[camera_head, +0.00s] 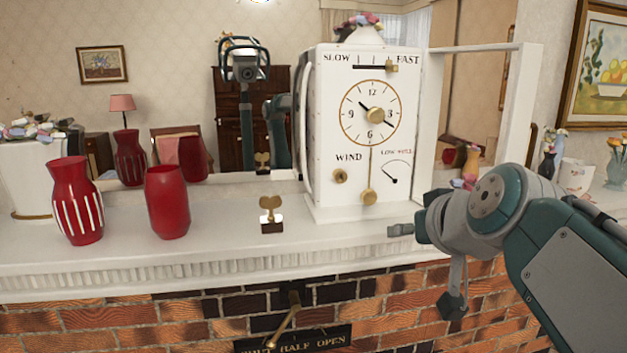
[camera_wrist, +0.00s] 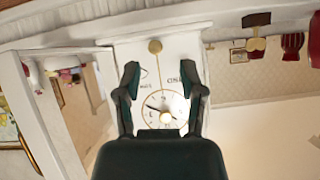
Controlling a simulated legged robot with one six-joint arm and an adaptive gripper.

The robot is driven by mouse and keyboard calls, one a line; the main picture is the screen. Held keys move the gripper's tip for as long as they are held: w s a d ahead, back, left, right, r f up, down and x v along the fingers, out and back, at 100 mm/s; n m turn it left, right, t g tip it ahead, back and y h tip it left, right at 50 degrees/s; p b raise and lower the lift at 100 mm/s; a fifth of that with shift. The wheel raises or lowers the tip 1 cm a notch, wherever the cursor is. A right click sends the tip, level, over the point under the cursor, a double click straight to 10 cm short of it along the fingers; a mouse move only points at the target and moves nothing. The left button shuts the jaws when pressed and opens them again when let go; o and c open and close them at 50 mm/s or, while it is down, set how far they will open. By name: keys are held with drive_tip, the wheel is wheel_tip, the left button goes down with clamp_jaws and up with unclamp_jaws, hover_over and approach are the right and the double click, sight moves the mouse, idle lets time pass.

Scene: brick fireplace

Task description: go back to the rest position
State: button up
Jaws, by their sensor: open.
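My gripper (camera_head: 428,265) is at the right in the head view, in front of the mantel's front edge and lower right of the clock. Its two fingers are spread apart with nothing between them. In the wrist view my gripper (camera_wrist: 160,75) also shows open and empty, with the white clock (camera_wrist: 163,50) seen upside down beyond the fingers. The white clock (camera_head: 330,130) stands upright on the mantel, with a dial, a slow/fast slider, a wind knob and a small gauge. My gripper appears apart from it.
The white mantel (camera_head: 100,265) carries a striped red vase (camera_head: 75,205), a plain red vase (camera_head: 167,205) and a gold key (camera_head: 270,215) on a dark base. A mirror behind reflects my arm. Below, a brass lever (camera_head: 286,318) sticks out from the brick fireplace.

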drive_tip(key=s+f+g+h, duration=0.1)
drive_tip(key=s+f+g, duration=0.2)
drive_tip(key=s+f, duration=0.4)
drive_tip(key=s+d+f+m+g+h, duration=0.1)
drive_tip(key=s+f, duration=0.6)
drive_tip(key=f, duration=0.7)
drive_tip(key=shift+d+f+g+h, duration=0.2)
drive_tip(key=shift+g+h, duration=0.1)
drive_tip(key=shift+g, duration=0.6)
